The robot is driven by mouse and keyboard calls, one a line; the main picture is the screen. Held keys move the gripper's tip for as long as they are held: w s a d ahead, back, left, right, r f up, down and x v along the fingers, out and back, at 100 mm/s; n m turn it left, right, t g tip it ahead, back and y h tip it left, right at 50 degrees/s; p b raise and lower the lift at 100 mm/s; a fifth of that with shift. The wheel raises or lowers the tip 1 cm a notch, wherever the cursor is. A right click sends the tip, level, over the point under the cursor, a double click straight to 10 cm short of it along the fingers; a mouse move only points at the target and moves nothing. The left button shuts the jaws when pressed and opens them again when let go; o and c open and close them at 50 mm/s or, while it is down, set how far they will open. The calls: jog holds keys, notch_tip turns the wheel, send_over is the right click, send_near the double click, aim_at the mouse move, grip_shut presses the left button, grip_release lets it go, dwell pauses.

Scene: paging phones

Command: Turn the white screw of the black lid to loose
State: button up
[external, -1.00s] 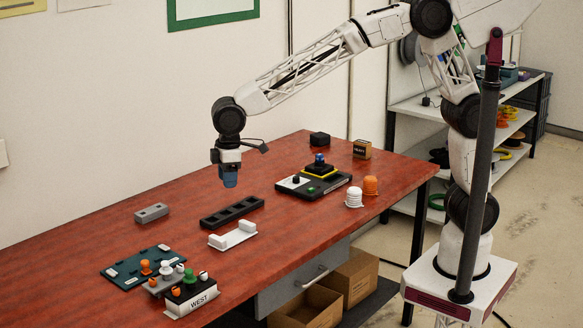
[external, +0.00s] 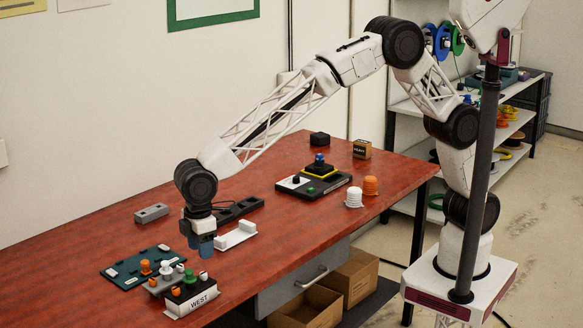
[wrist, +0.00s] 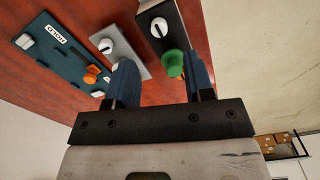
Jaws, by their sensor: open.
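The black lid (external: 185,297) is the top of a block marked WEST at the near end of the table. Its white screw (external: 204,277) stands at the right end, beside a green knob (external: 189,276) and an orange one (external: 176,292). In the wrist view the white screw (wrist: 158,27) shows near the top with a dark slot, and the green knob (wrist: 174,62) is close to the right finger. My gripper (external: 200,246) is open and empty above and behind the lid. In the wrist view my gripper's fingers (wrist: 162,75) partly hide the lid's lower part.
A grey lid (wrist: 122,45) with its own white screw lies beside the black one. A teal holder plate (external: 130,268) carries an orange knob. A white bracket (external: 233,237) and a black slotted tray (external: 240,208) are close to my gripper. The table's front edge is near.

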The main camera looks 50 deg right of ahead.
aim_at(203, 273)
jog(key=shift+f, duration=3.9)
jog(key=shift+c, duration=0.3)
grip_shut()
